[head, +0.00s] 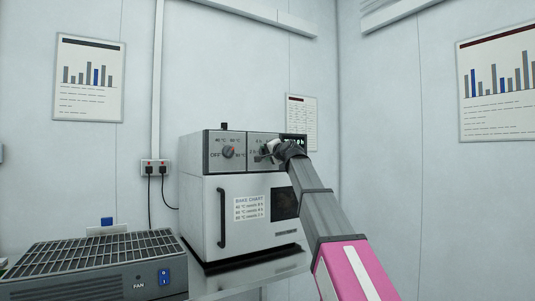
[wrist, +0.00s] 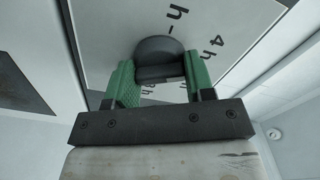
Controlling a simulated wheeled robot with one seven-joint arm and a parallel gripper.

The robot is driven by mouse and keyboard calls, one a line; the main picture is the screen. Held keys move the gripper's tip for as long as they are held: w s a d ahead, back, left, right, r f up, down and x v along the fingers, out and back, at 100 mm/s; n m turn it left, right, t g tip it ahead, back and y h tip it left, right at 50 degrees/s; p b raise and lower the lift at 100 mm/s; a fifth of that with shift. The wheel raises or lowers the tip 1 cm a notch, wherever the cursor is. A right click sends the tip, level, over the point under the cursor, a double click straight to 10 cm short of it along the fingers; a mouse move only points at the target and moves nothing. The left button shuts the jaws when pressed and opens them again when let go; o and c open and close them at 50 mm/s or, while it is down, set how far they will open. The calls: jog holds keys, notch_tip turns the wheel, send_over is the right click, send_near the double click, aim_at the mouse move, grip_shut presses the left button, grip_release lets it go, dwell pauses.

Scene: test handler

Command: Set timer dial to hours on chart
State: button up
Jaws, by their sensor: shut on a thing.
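A white oven (head: 208,220) with a grey control panel stands on a bench. Its left dial (head: 228,152) is dark with a small reddish mark, among temperature labels and OFF. The timer dial, on the right half of the panel, is mostly hidden by my gripper (head: 268,151) in the head view. In the wrist view my gripper (wrist: 158,82) is shut on the dark timer dial (wrist: 158,50), its green pads on either side. A "4 h" label shows right of the dial; other hour marks are partly covered. The bake chart (head: 250,208) is on the oven door; its small lines are hard to read.
A grey fan unit with a grille (head: 90,251) and a blue switch stands at the left. The oven door has a black vertical handle (head: 222,218). Wall sockets (head: 156,166) with plugs and cables are behind. Posters hang on the walls.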

jog(key=shift+n, duration=0.3)
jog(key=o, duration=0.9)
jog(key=shift+s+d, duration=0.1)
jog(key=shift+s, duration=0.05)
jog(key=v, duration=1)
jog(key=shift+s+d, duration=0.2)
jog(key=shift+s, duration=0.05)
